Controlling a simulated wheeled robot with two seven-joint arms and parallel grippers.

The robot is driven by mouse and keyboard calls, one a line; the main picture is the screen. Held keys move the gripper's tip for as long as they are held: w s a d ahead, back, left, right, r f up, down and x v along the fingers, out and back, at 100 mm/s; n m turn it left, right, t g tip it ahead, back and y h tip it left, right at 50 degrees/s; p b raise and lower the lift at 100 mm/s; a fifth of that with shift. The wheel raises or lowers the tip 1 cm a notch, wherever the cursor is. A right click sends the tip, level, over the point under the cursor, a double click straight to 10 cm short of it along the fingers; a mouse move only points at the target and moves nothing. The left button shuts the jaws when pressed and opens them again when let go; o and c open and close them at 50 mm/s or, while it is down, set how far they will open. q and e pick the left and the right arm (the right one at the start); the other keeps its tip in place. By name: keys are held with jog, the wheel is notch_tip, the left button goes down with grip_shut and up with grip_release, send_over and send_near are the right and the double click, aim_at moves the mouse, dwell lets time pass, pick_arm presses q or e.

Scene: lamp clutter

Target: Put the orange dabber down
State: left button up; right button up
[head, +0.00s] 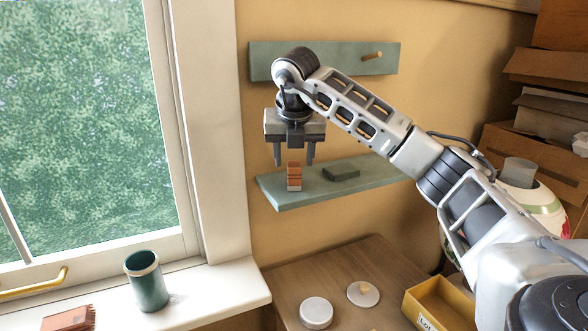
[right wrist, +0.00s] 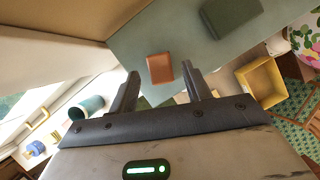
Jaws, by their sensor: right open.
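The orange dabber (head: 294,178), a small orange-brown block with dark bands and a pale foot, stands upright on the green shelf (head: 277,192) near its left end. In the right wrist view, its orange top (right wrist: 160,68) shows between the fingertips. My right gripper (head: 294,161) points down just above the dabber. Its two fingers are apart, one to each side of the dabber's top, with nothing gripped. In the right wrist view, the open right gripper (right wrist: 160,71) shows from behind. My left gripper is in neither view.
A dark green block (head: 342,173) lies on the shelf to the right. A peg board (head: 335,58) is above. A green cup (head: 147,281) and reddish block (head: 69,318) are on the windowsill. White discs (head: 316,312) and a yellow box (head: 440,302) sit below.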

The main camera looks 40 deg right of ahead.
jog(key=v, duration=0.7)
jog(key=w+a+f+n+y, duration=0.1)
jog(key=a+f+n+y, duration=0.25)
jog(key=a+f, duration=0.4)
jog(key=w+a+f+n+y, duration=0.15)
jog(key=a+f+y, duration=0.25)
jog(key=a, duration=0.6)
jog(key=s+a+f+m+y, duration=0.15)
jog(key=s+a+y, duration=0.25)
jog(key=a+y, duration=0.45)
jog(key=s+a+f+m+y, duration=0.15)
jog(key=s+a+y, duration=0.35)
jog(key=a, duration=0.7)
jog(key=w+d+f+m+t+h, duration=0.1)
jog(key=d+f+m+t+h, duration=0.3)
jog(key=m+t, duration=0.4)
jog(key=d+f+m+t+h, duration=0.25)
jog(key=f+m+t, duration=0.3)
jog(key=m, duration=0.45)
jog(key=s+d+f+m+g+h, duration=0.2)
jog(key=s+f+m+g+h, duration=0.1)
jog(key=s+f, duration=0.4)
jog(key=s+d+f+m+g+h, duration=0.2)
jog(key=s+f+m+g+h, duration=0.2)
jog(key=f, duration=0.8)
jog(key=s+m+h, duration=0.1)
jog(key=s+m, duration=0.1)
jog(key=s, duration=0.1)
jog(key=shift+d+p, duration=0.35)
jog(key=shift+d, duration=0.05)
